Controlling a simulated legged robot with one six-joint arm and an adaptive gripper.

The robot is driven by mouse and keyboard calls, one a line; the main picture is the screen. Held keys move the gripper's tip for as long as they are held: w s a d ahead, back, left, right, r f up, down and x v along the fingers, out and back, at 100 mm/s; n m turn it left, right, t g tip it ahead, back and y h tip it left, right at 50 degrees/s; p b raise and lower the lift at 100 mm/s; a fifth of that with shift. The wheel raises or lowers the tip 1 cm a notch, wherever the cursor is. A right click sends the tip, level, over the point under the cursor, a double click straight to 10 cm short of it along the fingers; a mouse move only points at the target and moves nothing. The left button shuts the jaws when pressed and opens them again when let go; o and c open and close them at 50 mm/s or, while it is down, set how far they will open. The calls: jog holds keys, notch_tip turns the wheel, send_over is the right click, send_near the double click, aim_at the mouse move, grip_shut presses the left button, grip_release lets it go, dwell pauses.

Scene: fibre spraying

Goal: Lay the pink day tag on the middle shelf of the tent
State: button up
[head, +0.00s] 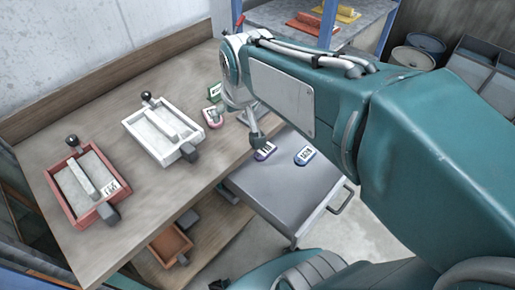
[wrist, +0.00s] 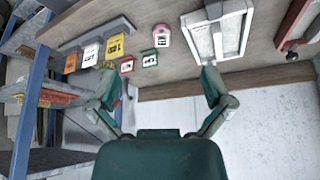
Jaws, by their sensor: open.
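The pink tag (wrist: 162,35) lies flat on the wooden bench, beside the white tray. It also shows in the head view (head: 212,118), just left of my gripper. My gripper (wrist: 158,82) is open, with its fingers spread wide and nothing between them. The pink tag is beyond the fingertips, apart from them. A blue-posted rack (wrist: 22,125), which seems to be the tent, stands at the left of the wrist view with grey shelves. One shelf bears orange and yellow pieces (wrist: 45,97). In the head view its posts (head: 328,22) are partly hidden by my arm.
A green tag (head: 214,91) lies near the pink one. Purple (head: 264,152) and blue (head: 304,155) tags show by the grey cart (head: 285,190). The white tray (head: 160,132) and red tray (head: 85,187) have handles. Drums (head: 412,60) stand at the back right.

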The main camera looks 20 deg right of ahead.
jog(key=s, duration=1.3)
jog(key=w+f+t, duration=0.1)
jog(key=w+f, duration=0.3)
jog(key=w, duration=0.4)
jog(key=w+f+t, duration=0.1)
jog(key=w+f, duration=0.3)
jog(key=w, duration=0.5)
jog(key=w+f+t, duration=0.1)
jog(key=w+f, duration=0.4)
jog(key=w, duration=0.4)
jog(key=shift+w+a+f+t, duration=0.1)
jog(key=shift+t, duration=0.2)
jog(key=x, duration=0.6)
jog(key=shift+w+f, duration=0.15)
jog(key=shift+w, duration=0.15)
jog(key=shift+w+r+x, duration=0.15)
jog(key=shift+x, duration=1.15)
jog(key=shift+w+r+x, duration=0.15)
jog(key=shift+x, duration=1.15)
jog(key=shift+c, duration=0.3)
